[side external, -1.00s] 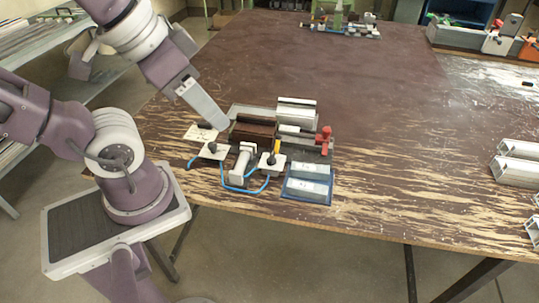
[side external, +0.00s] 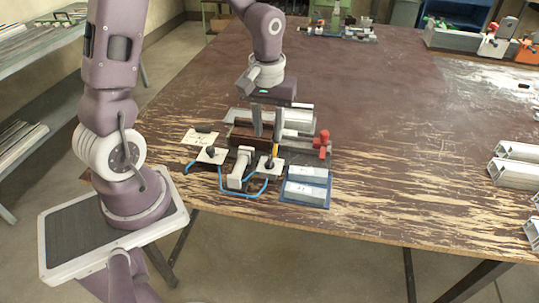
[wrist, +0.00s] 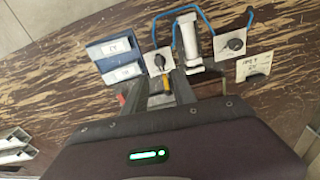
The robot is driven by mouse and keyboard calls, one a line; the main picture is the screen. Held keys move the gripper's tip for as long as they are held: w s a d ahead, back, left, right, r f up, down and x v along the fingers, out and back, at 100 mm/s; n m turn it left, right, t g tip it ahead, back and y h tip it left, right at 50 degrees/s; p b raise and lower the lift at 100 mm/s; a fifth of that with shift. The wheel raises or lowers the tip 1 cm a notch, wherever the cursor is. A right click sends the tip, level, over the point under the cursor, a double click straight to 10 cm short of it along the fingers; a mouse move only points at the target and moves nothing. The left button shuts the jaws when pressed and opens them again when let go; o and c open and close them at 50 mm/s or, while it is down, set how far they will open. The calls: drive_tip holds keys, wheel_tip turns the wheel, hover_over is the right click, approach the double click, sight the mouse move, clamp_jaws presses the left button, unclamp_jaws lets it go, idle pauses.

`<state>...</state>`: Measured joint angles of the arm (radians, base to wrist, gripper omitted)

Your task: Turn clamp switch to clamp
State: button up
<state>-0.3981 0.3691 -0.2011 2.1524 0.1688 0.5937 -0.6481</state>
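Two white plates with black knobs stand near the front of the fixture: a right knob plate (side external: 269,163) and a left knob plate (side external: 211,154). I cannot tell which is the clamp switch or read its setting. In the wrist view, they are the near knob plate (wrist: 159,62) and the far knob plate (wrist: 234,44). My gripper (side external: 267,137) points down with its two fingers apart and empty, behind and above the right knob plate. In the wrist view, my gripper (wrist: 158,80) is close to the near knob plate. A yellow part (side external: 276,150) is by the fingertips.
A grey cylinder (side external: 240,168) with blue hoses stands between the plates. A blue tray (side external: 305,186) with light blocks, a red clamp handle (side external: 321,140) and silver profiles (side external: 297,118) are close by. A labelled card (side external: 200,137) lies left. The table's right middle is clear.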

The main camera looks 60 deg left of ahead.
sight(270, 160)
drive_tip(key=shift+n, duration=0.4)
drive_tip(key=f, duration=0.9)
drive_tip(key=shift+w+a+f, duration=0.25)
drive_tip(key=shift+w+f, duration=0.05)
drive_tip(key=shift+c, duration=0.2)
clamp_jaws()
